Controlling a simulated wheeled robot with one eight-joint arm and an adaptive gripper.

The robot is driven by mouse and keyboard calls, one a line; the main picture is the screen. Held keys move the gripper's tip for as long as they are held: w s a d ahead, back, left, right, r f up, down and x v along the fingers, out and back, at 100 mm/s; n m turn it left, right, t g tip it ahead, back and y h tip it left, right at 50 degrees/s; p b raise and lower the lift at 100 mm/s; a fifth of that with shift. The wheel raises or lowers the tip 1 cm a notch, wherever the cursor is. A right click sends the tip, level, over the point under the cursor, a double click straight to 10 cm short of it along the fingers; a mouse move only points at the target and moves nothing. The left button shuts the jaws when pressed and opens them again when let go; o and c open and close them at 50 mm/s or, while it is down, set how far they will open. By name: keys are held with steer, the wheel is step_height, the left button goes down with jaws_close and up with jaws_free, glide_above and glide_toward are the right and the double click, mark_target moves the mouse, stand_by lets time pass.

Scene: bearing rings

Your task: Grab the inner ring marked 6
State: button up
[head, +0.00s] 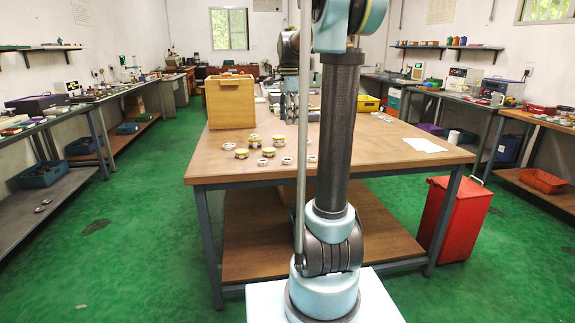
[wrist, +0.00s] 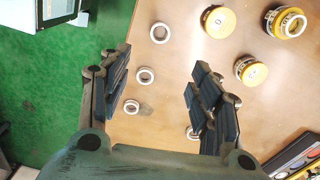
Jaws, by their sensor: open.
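Several small pale rings lie loose on the brown table. In the wrist view one ring (wrist: 145,75) and a nearer ring (wrist: 131,106) show between the fingers, closer to the left one. Another ring (wrist: 160,32) lies beyond the fingertips, and one ring (wrist: 192,132) is partly hidden by the right finger. No 6 can be read on any of them. My gripper (wrist: 160,85) is open and empty above the table.
Yellow-rimmed bearing pieces (wrist: 250,70) stand right of the rings; another piece (wrist: 217,20) is beyond. A dark case (wrist: 296,158) lies at lower right. In the head view a wooden box (head: 230,103) stands behind the rings on the table (head: 215,165). Green floor lies left.

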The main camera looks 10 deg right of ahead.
step_height(320, 180, down, 11)
steer(key=shift+a+f, duration=0.15)
steer(key=shift+f, duration=0.05)
steer(key=shift+s+a+f, duration=0.1)
steer(key=shift+f, duration=1.2)
steer(key=shift+a+f, duration=0.1)
steer(key=shift+f, duration=1.2)
steer(key=c, duration=1.1)
